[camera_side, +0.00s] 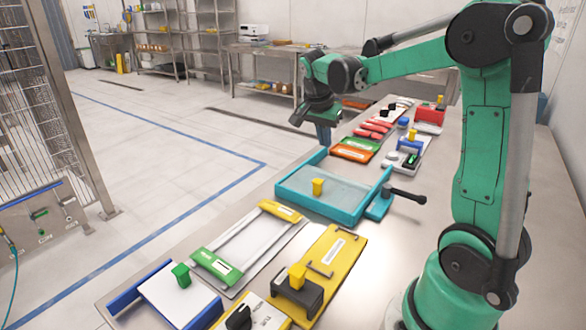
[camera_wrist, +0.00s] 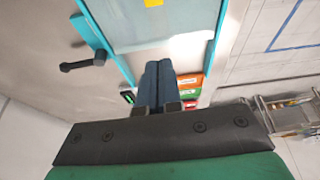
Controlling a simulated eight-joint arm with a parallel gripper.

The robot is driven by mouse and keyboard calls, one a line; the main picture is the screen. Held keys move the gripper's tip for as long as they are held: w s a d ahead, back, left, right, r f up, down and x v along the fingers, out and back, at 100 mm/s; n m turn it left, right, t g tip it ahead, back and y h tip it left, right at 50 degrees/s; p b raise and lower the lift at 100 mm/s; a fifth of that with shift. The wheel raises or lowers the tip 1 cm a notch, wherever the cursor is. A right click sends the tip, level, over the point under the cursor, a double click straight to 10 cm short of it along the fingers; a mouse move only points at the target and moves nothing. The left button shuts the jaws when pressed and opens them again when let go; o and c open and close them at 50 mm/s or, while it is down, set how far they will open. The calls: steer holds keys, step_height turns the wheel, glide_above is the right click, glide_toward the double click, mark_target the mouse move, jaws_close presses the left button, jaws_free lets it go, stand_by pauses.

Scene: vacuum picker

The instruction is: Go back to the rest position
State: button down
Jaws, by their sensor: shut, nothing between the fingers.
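My gripper (camera_side: 324,135) is shut and empty. In the side view it hangs at the far end of my green arm, above the far part of the steel table, beyond the teal-framed tray. In the wrist view its two dark blue fingers (camera_wrist: 158,85) are pressed together and point toward the tray's edge. The teal tray (camera_side: 300,201) holds a small yellow block (camera_side: 318,187) standing on its pale surface. A teal block with a black handle (camera_side: 405,195) sits at the tray's right side; the handle (camera_wrist: 82,64) also shows in the wrist view.
A yellow board (camera_side: 341,250), a white board with green and yellow ends (camera_side: 250,250) and a blue-edged white board (camera_side: 175,296) lie nearer on the table. Orange, green and red boards (camera_side: 355,148) lie beyond the tray. A metal fence (camera_side: 70,120) stands left. Open floor lies between.

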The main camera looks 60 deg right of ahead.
steer(key=s+a+n+t+y, duration=0.2)
steer(key=a+n+t, duration=0.1)
steer(key=a+n, duration=0.6)
steer(key=s+a+n+t+y, duration=0.2)
steer(key=a+n+t, duration=0.2)
steer(key=a+n, duration=0.4)
steer(key=a, duration=0.4)
steer(key=shift+s+f+n, duration=0.3)
steer(key=shift+n, duration=0.1)
steer(key=shift+a, duration=0.1)
